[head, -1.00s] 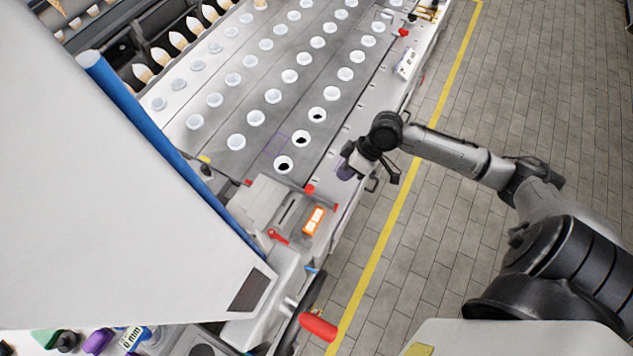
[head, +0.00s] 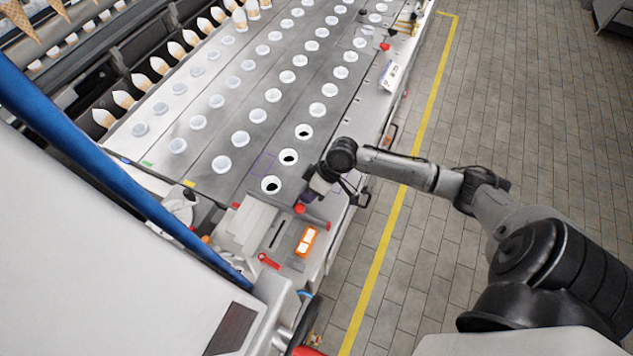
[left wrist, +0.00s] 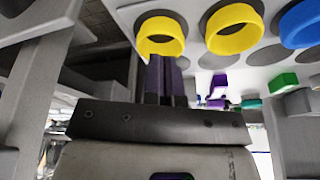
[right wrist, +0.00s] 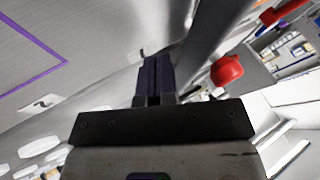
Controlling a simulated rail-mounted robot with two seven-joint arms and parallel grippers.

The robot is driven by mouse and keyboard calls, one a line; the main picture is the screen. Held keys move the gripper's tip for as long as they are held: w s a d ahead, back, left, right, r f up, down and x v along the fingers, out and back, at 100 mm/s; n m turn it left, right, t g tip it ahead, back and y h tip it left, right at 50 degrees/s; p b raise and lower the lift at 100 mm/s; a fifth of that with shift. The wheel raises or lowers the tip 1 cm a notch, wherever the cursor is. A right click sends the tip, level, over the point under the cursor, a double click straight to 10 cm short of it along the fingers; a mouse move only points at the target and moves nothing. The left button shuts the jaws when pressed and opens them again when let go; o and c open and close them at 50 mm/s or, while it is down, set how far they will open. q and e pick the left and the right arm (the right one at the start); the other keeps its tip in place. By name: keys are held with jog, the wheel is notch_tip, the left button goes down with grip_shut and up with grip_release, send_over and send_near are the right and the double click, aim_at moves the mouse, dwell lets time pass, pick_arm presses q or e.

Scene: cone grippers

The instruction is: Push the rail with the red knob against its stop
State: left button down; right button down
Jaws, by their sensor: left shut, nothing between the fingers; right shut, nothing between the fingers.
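A red knob (head: 299,209) sits at the near end of the conveyor bed, on a short grey rail (head: 314,218) with another red end. My right gripper (head: 308,197) is just above and beside this knob, fingers shut and empty. In the right wrist view, its dark fingers (right wrist: 154,75) point past a red knob (right wrist: 227,69), which is to their right. I cannot tell whether they touch the rail. My left gripper shows only in the left wrist view, where its purple fingers (left wrist: 165,78) are shut and empty below yellow rings (left wrist: 161,37). The stop cannot be made out.
A red lever (head: 268,261) and an orange-framed display (head: 306,241) are near the rail. The conveyor bed (head: 225,190) carries rows of white cups. Another red knob (head: 385,46) is at the far end. Floor right of the yellow line (head: 400,215) is clear.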

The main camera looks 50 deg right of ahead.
aim_at(299, 213)
pick_arm(q)
jog(key=shift+r, duration=0.3)
pick_arm(e)
jog(key=shift+s+a, duration=0.2)
jog(key=shift+a, duration=0.45)
jog(key=shift+s+a, duration=0.2)
jog(key=shift+a, duration=0.45)
pick_arm(q)
jog(key=shift+a, duration=0.1)
